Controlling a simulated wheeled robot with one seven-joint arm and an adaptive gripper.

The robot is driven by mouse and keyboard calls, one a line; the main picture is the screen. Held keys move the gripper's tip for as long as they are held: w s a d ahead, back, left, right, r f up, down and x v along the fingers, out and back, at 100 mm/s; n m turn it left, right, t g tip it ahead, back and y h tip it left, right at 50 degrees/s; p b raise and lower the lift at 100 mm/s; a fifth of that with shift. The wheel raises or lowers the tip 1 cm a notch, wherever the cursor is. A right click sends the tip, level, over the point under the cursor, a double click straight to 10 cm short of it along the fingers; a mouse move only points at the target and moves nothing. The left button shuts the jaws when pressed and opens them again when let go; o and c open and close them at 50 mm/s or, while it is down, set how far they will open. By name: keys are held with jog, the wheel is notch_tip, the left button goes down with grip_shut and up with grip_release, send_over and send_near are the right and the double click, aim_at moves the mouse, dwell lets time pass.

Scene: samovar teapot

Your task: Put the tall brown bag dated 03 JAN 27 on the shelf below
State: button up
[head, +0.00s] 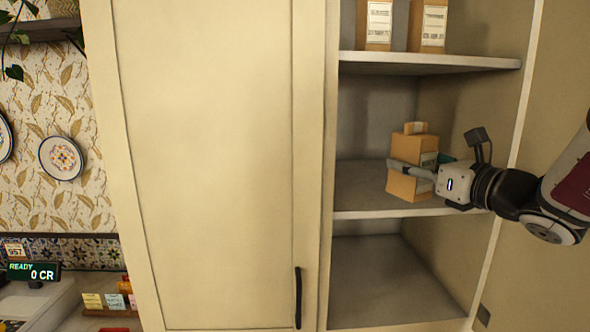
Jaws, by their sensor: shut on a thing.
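Two more labelled brown bags, a left one (376,20) and a right one (428,22), stand on the upper shelf (430,61). Their print is also unreadable.
The lowest compartment (385,285) is empty. A closed cream door (220,160) with a dark handle (298,297) stands left of the opening. The cabinet's right side post (521,110) is close to my arm. A counter with a green display (33,271) is at far left.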

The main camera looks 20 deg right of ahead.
jog(key=w+d+f+b, duration=0.1)
jog(key=w+b, duration=0.1)
jog(key=w, duration=0.2)
jog(key=w+d+f+b, duration=0.1)
jog(key=w+d+b, duration=0.1)
jog(key=w, duration=0.3)
jog(key=w+d+f+b, duration=0.1)
jog(key=w+f+b, duration=0.1)
jog(key=w+b, duration=0.1)
jog(key=shift+w+d+f, duration=0.1)
jog(key=shift+w+d, duration=0.2)
jog(key=shift+w, duration=0.55)
jog(key=shift+s+f, duration=0.1)
jog(key=shift+f, duration=0.25)
jog(key=shift+f+b, duration=0.2)
jog(key=shift+b, duration=0.1)
jog(key=o, duration=1.2)
jog(key=shift+o, duration=0.4)
